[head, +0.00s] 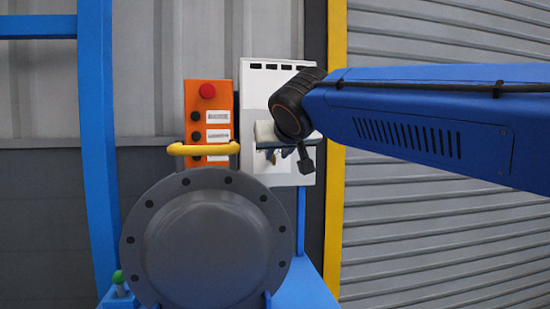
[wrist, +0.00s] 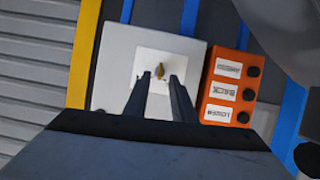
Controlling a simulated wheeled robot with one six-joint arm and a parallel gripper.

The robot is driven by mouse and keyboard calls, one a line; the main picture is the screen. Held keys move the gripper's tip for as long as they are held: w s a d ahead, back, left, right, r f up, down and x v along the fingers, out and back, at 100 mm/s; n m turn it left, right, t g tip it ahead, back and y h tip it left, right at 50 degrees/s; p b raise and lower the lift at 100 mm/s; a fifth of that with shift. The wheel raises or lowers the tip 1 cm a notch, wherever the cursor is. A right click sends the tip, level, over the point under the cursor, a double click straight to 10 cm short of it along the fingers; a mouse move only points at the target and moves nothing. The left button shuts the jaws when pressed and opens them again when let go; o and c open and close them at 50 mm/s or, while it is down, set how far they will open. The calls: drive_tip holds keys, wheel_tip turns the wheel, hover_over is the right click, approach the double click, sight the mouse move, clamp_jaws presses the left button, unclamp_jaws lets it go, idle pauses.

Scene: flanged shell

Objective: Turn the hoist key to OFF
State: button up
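The hoist key (wrist: 160,70) is a small brass-coloured piece on a pale square plate (wrist: 183,63) in the wrist view. The plate sits on a white panel (wrist: 117,50), which also shows in the head view (head: 258,95). My gripper (wrist: 160,76) is open, with its two dark fingers pointing at the plate. The key appears between the fingertips, with a gap on each side; I cannot tell whether the tips reach its depth. In the head view my gripper (head: 286,153) is in front of the panel's lower part, and the key cannot be made out there. No OFF marking is readable.
An orange button box (head: 207,120) with a red button (head: 207,90) stands just left of the panel. The grey flanged shell (head: 205,245) and a yellow handle (head: 203,149) are in front, below left. A yellow post (head: 335,215) and grey shutter (head: 440,230) are at right.

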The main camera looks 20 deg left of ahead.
sight(274, 157)
drive_tip(key=shift+x, duration=2.15)
drive_tip(key=shift+s, duration=0.1)
clamp_jaws()
